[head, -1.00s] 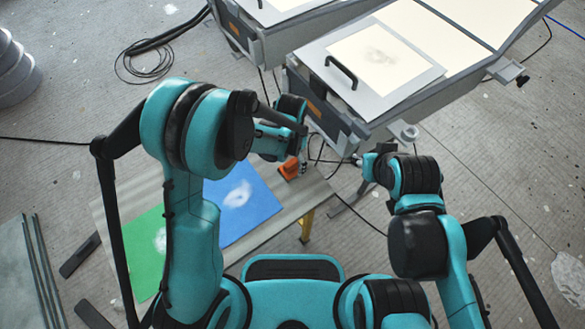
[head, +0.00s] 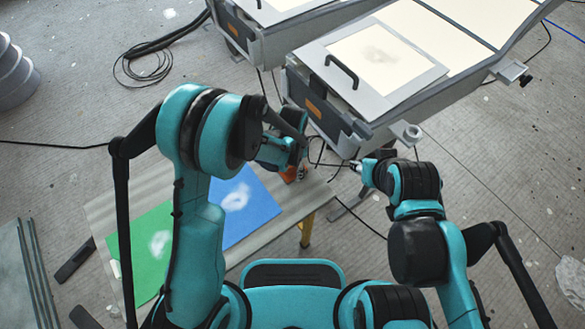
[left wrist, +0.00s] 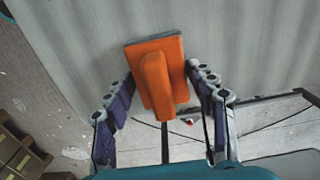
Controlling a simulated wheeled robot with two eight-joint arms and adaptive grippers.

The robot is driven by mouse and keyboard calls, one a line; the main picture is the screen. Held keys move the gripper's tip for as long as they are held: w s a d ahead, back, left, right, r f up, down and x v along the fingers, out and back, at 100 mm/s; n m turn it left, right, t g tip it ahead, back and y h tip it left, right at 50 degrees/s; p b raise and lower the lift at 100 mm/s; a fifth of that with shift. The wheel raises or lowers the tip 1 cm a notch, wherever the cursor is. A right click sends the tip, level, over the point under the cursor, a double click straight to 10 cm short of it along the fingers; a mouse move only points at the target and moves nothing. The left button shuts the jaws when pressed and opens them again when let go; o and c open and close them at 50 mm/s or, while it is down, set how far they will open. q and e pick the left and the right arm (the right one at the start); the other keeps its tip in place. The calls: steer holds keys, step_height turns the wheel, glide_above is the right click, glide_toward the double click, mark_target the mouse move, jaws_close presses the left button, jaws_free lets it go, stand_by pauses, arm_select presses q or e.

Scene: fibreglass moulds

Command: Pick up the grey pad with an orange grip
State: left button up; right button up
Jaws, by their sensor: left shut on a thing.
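The grey pad with an orange grip (left wrist: 160,78) lies between the fingers of my left gripper (left wrist: 160,72) in the left wrist view. Its orange back and raised handle face the camera, and a thin grey edge shows at its far side. My left gripper is shut on it. In the head view the pad (head: 289,175) is a small orange patch at the table's right end, mostly hidden by my left wrist. My right gripper (head: 356,166) is to the right, clear of the table; its fingers are too small to read.
The low table (head: 273,232) carries a blue sheet (head: 252,212) and a green sheet (head: 143,265), each with a whitish patch. A large grey mould (head: 335,125) with a black handle stands just behind the table. Cables lie on the floor nearby.

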arm_select(q)
step_height(320, 180, up, 9)
steer(key=p, duration=0.4)
steer(key=shift+r, duration=0.5)
